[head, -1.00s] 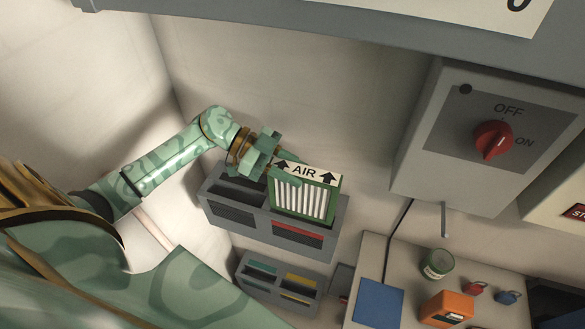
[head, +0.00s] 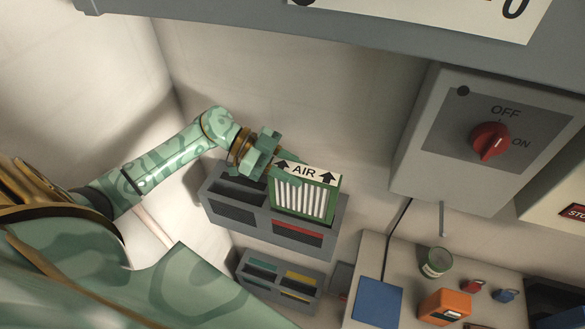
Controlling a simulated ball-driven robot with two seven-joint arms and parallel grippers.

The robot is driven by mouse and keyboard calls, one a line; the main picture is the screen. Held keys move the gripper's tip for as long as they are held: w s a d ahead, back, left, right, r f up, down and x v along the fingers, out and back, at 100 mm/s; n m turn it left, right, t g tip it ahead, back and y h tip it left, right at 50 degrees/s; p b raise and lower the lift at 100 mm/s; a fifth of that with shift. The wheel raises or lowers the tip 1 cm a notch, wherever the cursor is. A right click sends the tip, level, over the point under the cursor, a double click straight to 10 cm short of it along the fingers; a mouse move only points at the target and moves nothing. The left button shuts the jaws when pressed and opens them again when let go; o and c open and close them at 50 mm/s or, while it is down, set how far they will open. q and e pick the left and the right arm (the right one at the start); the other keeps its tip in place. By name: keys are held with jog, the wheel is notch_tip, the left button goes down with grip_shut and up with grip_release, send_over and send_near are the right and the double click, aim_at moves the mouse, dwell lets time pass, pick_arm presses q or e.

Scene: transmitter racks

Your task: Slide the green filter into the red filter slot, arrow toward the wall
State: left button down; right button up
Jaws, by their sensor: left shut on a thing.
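My left gripper (head: 270,167) is shut on the filter's upper left end. The filter is upright over the right part of the grey slot box (head: 222,217). The red filter slot (head: 297,231) shows its red strip just below the filter. The filter hides the slot's opening, so I cannot tell how deep it sits. My right gripper is not in view.
A lower grey box (head: 262,289) has green and yellow strips. A switch box with a red knob (head: 489,141) hangs at the right. The bench holds a blue pad (head: 377,302), an orange case (head: 445,307), a green-banded can (head: 436,262) and red and blue padlocks.

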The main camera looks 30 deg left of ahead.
aim_at(293, 195)
pick_arm(q)
jog(key=shift+p, duration=0.35)
jog(key=shift+f+b, duration=2.8)
jog(key=shift+f, duration=2.25)
jog(key=c, duration=0.9)
grip_release()
jog(key=shift+r, duration=0.15)
